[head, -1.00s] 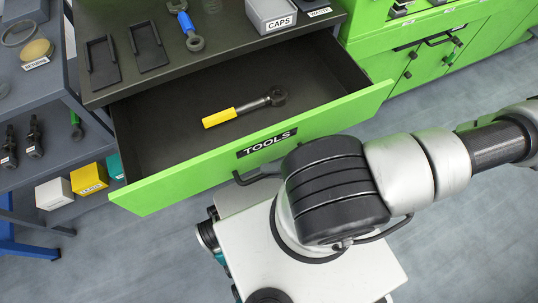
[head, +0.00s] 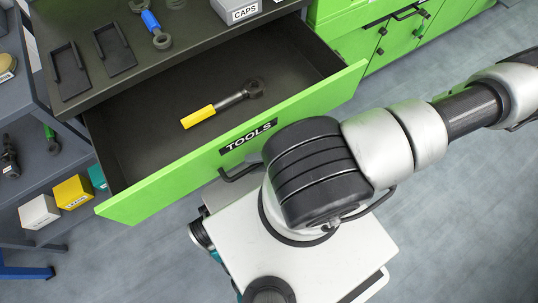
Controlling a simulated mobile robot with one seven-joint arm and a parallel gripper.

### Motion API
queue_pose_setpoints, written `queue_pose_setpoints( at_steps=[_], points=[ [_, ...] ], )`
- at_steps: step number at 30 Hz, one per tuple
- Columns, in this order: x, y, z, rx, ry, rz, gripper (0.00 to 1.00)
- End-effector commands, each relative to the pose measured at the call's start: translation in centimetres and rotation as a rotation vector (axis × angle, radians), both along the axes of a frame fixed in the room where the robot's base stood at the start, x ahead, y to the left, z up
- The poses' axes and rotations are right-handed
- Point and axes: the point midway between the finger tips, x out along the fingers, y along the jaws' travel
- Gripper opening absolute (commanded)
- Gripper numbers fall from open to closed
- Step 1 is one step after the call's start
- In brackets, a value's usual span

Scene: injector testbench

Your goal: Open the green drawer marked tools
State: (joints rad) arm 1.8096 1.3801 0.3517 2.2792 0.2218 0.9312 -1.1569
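The green drawer marked TOOLS (head: 180,183) is pulled out from under a dark worktop in the head view. Its black label faces me, and part of its black handle (head: 238,172) shows at the front. A wrench with a yellow grip (head: 200,117) lies inside on the dark drawer floor. My arm crosses the right and middle of the view, in front of the drawer. It covers part of the front face near the handle. My gripper is not visible, so I cannot see whether it touches the handle.
On the worktop (head: 85,25) are a wrench with a blue grip (head: 151,21), two dark trays and a grey CAPS bin (head: 238,12). A shelf at left holds a yellow box (head: 73,192) and a white box (head: 39,212). Green cabinets (head: 400,30) stand behind. Grey floor is free at right.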

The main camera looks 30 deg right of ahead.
Motion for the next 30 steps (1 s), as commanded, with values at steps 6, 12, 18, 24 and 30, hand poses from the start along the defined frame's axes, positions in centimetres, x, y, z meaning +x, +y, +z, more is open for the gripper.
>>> queue_pose_setpoints(
  at_steps=[6, 12, 18, 24, 30],
  points=[
    [-0.1, -0.2, 0.0, -0.001, 0.0, 0.0, 0.29],
    [-1.0, -2.6, 0.2, -0.005, 0.002, -0.002, 0.29],
    [-2.8, -7.1, 0.5, -0.006, 0.002, -0.003, 0.29],
    [-4.7, -11.6, 0.9, -0.005, 0.002, -0.001, 0.29],
    [-6.0, -14.7, 1.1, -0.003, 0.001, 0.0, 0.29]
  ],
)
